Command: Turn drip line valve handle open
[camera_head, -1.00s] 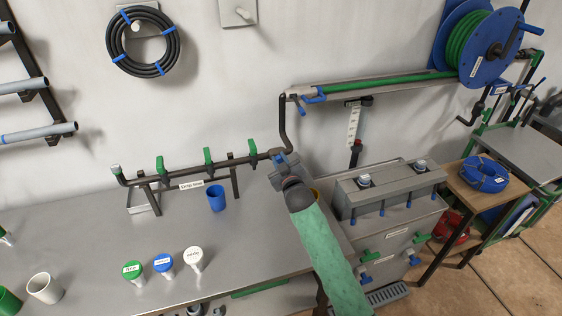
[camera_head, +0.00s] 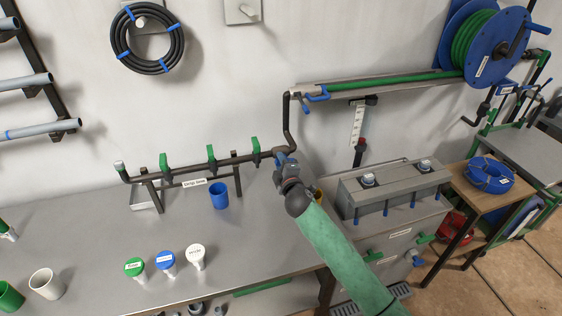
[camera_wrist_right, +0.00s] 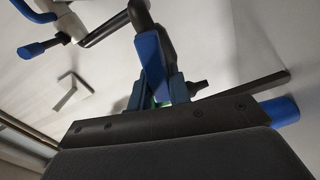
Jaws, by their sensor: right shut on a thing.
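The drip line is a dark pipe rail (camera_head: 190,164) on stands above the bench, with a "Drip line" label (camera_head: 194,183) and several green fittings. My right gripper (camera_head: 283,163) is at the rail's right end, below the pipe that rises along the wall. In the right wrist view, a blue valve handle (camera_wrist_right: 150,62) runs down from the dark pipe into my right gripper (camera_wrist_right: 160,92). The gripper is shut on this handle. The jaws hide the handle's lower end, and my wrist hides much of the valve in the head view. My left gripper is not in view.
A blue cup (camera_head: 219,195) stands under the rail. White, blue and green capped items (camera_head: 166,262) stand toward the bench front. A grey box (camera_head: 395,190) is right of my arm. A hose reel (camera_head: 483,45) hangs at upper right. The middle bench is clear.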

